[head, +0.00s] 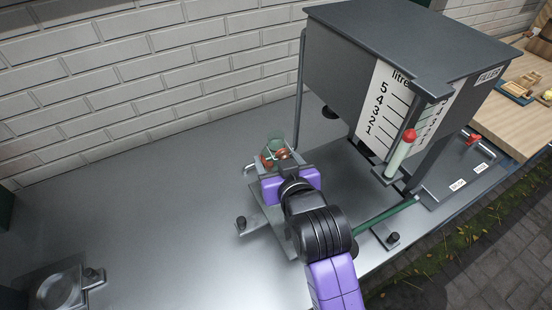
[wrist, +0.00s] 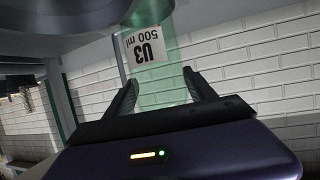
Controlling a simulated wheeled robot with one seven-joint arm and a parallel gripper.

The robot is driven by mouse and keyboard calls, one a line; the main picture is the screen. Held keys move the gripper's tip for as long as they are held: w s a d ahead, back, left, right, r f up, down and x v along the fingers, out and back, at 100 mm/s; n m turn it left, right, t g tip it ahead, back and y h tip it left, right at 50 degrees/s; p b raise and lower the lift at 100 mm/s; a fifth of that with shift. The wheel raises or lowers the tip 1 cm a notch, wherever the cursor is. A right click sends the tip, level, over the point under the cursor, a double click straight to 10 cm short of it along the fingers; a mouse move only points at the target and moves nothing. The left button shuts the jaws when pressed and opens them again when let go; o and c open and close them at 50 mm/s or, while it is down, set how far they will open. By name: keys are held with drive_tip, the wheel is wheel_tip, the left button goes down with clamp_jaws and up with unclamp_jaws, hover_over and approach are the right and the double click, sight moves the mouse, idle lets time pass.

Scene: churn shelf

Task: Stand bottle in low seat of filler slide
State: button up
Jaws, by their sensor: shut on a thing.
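The bottle is clear green with a white label reading "U3 500 ml", upside down in the wrist view (wrist: 172,68). In the head view only a small green part of it (head: 275,145) shows beyond my gripper (head: 277,168). My gripper is shut on the bottle, with one finger on each side in the wrist view (wrist: 164,92). The filler (head: 340,65) is a dark grey tank with a litre scale. A metal slide plate (head: 262,222) lies left of and below it, partly covered by my arm. The low seat and the bottle's base are hidden, so I cannot tell whether they touch.
A tube with a red ball (head: 399,158) stands at the filler's front. A green bar (head: 385,216) and a black knob (head: 393,238) lie right of my arm. A metal fixture with a round ring (head: 62,292) is at lower left. The bench between is clear.

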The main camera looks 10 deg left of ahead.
idle(0.3)
drive_tip(key=o, duration=1.8)
drive_tip(key=shift+f, duration=0.1)
drive_tip(key=shift+c, duration=0.2)
drive_tip(key=b+v, duration=0.1)
drive_tip(key=v, duration=1.1)
